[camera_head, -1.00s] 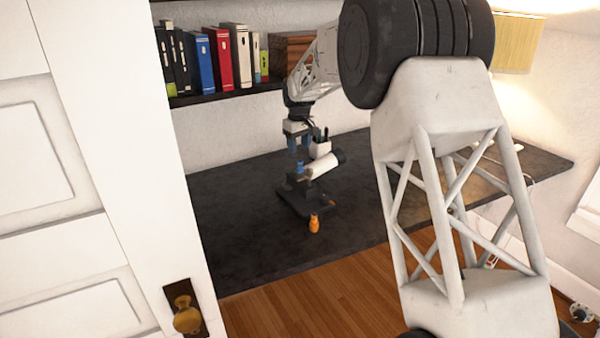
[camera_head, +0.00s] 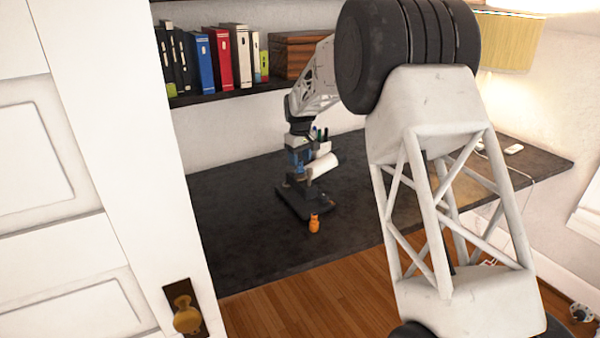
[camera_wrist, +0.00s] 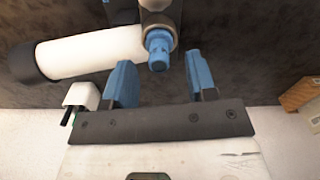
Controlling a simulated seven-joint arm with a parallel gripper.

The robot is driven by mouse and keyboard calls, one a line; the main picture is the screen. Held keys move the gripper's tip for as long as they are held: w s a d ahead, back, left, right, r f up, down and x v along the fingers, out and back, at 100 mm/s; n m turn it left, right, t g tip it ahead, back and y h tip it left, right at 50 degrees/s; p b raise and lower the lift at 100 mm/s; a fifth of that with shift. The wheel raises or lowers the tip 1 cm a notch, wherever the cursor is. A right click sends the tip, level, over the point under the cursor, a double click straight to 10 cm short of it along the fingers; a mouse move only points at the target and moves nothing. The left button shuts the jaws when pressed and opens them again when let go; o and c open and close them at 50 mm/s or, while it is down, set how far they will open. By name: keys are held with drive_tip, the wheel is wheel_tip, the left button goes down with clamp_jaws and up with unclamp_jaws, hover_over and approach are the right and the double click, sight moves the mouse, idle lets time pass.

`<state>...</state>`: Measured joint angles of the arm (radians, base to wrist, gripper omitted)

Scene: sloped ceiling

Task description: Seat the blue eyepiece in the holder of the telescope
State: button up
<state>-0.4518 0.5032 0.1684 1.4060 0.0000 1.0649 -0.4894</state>
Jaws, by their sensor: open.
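The telescope has a white tube (camera_head: 322,165) on a black base (camera_head: 305,203) on the dark desk. In the wrist view its white tube (camera_wrist: 90,52) lies at upper left, beside a grey ring-shaped holder (camera_wrist: 167,17). The blue eyepiece (camera_wrist: 158,46) shows at that ring and appears to sit in it. My gripper (camera_wrist: 162,72) is open, its two blue fingers apart, with the eyepiece's near end at or just beyond the gap between their tips. No contact is visible. In the head view my gripper (camera_head: 298,162) points down at the telescope and hides most of the eyepiece.
A small orange piece (camera_head: 314,223) stands by the base's front corner. A white pen cup (camera_head: 321,148) stands close behind the telescope. Books (camera_head: 222,58) and a wooden box (camera_head: 296,55) fill the shelf above. The desk (camera_head: 240,235) is clear at left.

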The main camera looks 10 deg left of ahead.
sight(300, 169)
drive_tip(key=shift+f, duration=1.2)
clamp_jaws()
